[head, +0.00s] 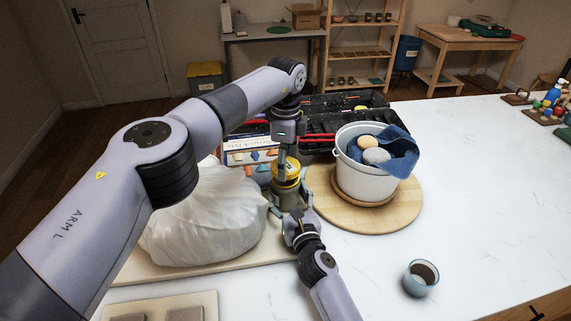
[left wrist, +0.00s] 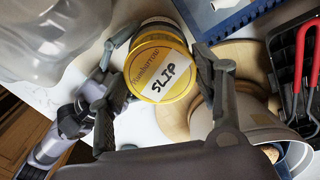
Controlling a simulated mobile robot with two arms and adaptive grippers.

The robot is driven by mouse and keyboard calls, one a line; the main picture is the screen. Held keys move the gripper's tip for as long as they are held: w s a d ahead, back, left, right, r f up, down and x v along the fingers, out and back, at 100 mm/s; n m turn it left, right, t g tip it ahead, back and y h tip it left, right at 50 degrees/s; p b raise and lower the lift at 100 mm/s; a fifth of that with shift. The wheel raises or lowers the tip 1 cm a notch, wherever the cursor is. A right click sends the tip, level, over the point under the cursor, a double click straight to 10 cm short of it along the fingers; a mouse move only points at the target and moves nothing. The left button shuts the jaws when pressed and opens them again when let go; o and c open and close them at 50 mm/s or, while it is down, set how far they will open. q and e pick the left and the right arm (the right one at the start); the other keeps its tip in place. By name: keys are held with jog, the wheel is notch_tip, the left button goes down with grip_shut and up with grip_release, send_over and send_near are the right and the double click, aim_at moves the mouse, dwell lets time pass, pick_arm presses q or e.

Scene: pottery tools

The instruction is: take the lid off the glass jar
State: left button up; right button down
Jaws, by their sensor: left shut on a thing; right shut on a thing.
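The glass jar (head: 289,197) has a brownish-grey body and stands upright on the worktop, left of the bucket. Its yellow lid (head: 284,169) sits at its top and carries a white label reading "SLIP" in the left wrist view (left wrist: 160,72). I cannot tell whether any gap lies between lid and jar. My left gripper (head: 286,172) comes down from above, shut on the lid, with a finger on either side. My right gripper (head: 290,210) comes from the front, shut on the jar's body below the lid, hiding part of it.
A plastic-covered lump (head: 205,220) stands close on the left. A white bucket (head: 362,180) with a blue cloth and sponges stands on a round wooden board (head: 400,215) at right. An open black toolbox (head: 345,105) is behind. A small cup (head: 420,278) is front right; the worktop's right is mostly clear.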

pick_arm(q)
jog(key=shift+r, duration=0.3)
jog(key=shift+r, duration=2)
pick_arm(e)
jog(key=shift+c, duration=1.3)
grip_release()
